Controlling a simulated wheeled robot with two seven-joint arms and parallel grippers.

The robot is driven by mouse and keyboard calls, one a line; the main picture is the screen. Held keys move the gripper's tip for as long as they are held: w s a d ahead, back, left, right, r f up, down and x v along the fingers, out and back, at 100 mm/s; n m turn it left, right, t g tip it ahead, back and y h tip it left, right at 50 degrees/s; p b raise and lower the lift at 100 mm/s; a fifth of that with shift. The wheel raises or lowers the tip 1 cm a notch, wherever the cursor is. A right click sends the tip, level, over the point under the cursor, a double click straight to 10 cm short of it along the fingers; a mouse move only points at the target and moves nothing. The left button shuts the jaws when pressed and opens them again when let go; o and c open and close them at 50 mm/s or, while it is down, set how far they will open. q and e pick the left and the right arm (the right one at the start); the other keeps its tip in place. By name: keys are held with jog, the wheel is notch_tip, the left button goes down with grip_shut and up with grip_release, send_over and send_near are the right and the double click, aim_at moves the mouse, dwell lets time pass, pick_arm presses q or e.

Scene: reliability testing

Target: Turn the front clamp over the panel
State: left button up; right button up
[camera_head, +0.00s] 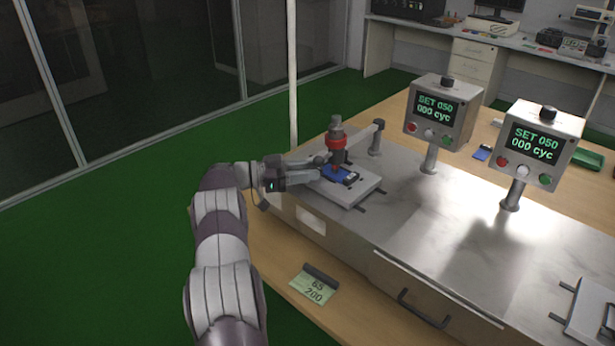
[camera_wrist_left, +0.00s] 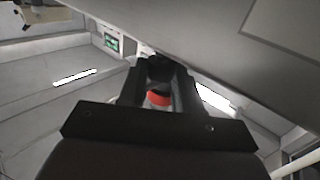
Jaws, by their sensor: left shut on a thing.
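The blue panel (camera_head: 339,174) lies on a light fixture plate (camera_head: 352,190) at the bench's left end. A dark upright head with a red ring (camera_head: 336,143) stands over the panel; the ring also shows between my fingers in the left wrist view (camera_wrist_left: 158,98). My left gripper (camera_head: 318,167) reaches in from the left, at the panel's left edge, and is shut on the front clamp, which its fingers mostly hide. The clamp's exact angle cannot be told. My right gripper is out of view.
Two display boxes (camera_head: 439,112) (camera_head: 537,143) stand on posts to the right. A green note card (camera_head: 313,288) lies on the wooden table in front. A second fixture (camera_head: 590,318) shows at lower right. The metal bench top between is clear.

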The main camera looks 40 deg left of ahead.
pick_arm(q)
jog(key=shift+w+a+f+m+g+h+b, duration=0.1)
jog(key=shift+m+g+h+b, duration=0.25)
jog(key=shift+m+g+h, duration=0.3)
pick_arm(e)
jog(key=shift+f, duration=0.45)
pick_arm(q)
jog(key=shift+m+g+h, duration=0.25)
jog(key=shift+g, duration=0.2)
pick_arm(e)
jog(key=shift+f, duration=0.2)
pick_arm(q)
jog(key=shift+w+r, duration=0.1)
jog(key=shift+r, duration=0.15)
jog(key=o, duration=1)
jog(key=shift+o, duration=0.2)
jog(key=shift+f, duration=0.1)
